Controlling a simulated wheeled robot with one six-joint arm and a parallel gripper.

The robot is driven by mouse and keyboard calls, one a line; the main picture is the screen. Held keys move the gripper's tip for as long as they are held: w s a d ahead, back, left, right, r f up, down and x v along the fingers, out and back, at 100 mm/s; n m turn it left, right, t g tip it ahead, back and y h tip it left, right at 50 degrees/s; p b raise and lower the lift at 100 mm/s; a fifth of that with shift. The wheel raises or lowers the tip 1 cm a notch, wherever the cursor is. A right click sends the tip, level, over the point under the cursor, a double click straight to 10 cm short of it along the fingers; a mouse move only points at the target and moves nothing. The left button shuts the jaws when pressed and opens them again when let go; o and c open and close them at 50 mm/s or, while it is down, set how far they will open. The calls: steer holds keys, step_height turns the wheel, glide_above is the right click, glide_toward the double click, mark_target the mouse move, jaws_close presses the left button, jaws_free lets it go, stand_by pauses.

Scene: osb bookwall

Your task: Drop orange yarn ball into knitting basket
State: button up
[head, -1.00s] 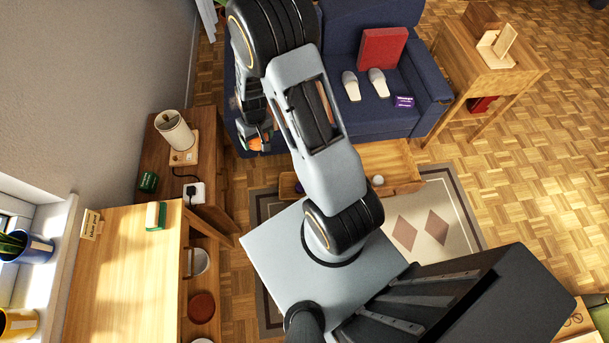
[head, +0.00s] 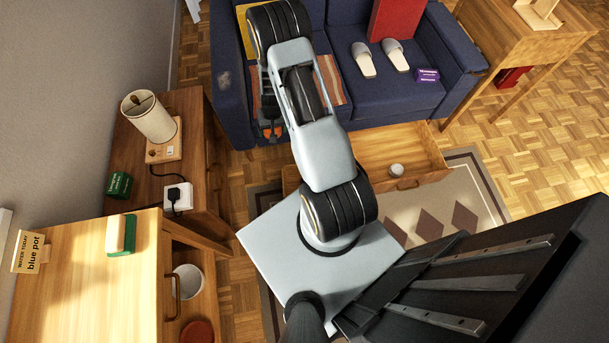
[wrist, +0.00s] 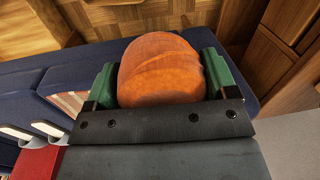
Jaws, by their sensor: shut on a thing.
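The orange yarn ball (wrist: 160,70) fills the middle of the wrist view, held between the green-padded fingers of my gripper (wrist: 160,82). In the head view, my gripper (head: 270,130) hangs at the left front of the blue sofa, largely hidden by my arm. Only a little orange of the yarn ball shows there (head: 266,132). I cannot identify a knitting basket in either view.
An open wooden box or drawer (head: 432,178) holding a small white thing (head: 396,170) lies before the blue sofa (head: 440,60). A side table (head: 200,130) bears a lamp (head: 148,118). A light cabinet (head: 70,250) stands at lower left.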

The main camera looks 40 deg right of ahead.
steer(key=shift+s+d+f+m+h+b, duration=0.1)
steer(key=shift+s+d+f+m+b, duration=1.3)
steer(key=shift+f+b, duration=5.3)
steer(key=shift+s+d+f+m+h+b, duration=0.3)
steer(key=shift+d+f+b, duration=2.6)
steer(key=shift+f, duration=7.05)
steer(key=shift+s+d+f+m+y+b, duration=0.1)
steer(key=shift+s+d+f+m+b, duration=0.9)
steer(key=shift+f+b, duration=5.9)
steer(key=f+p, duration=0.1)
steer(key=p, duration=0.1)
steer(key=d+f+p, duration=0.1)
steer(key=shift+w+f, duration=0.3)
steer(key=shift+f, duration=0.05)
steer(key=o, duration=0.8)
steer(key=shift+o, duration=0.2)
step_height(320, 180, up, 14)
steer(key=p, duration=0.5)
steer(key=shift+s+d+p, duration=0.3)
steer(key=shift+s+p, duration=0.1)
steer(key=shift+s, duration=0.05)
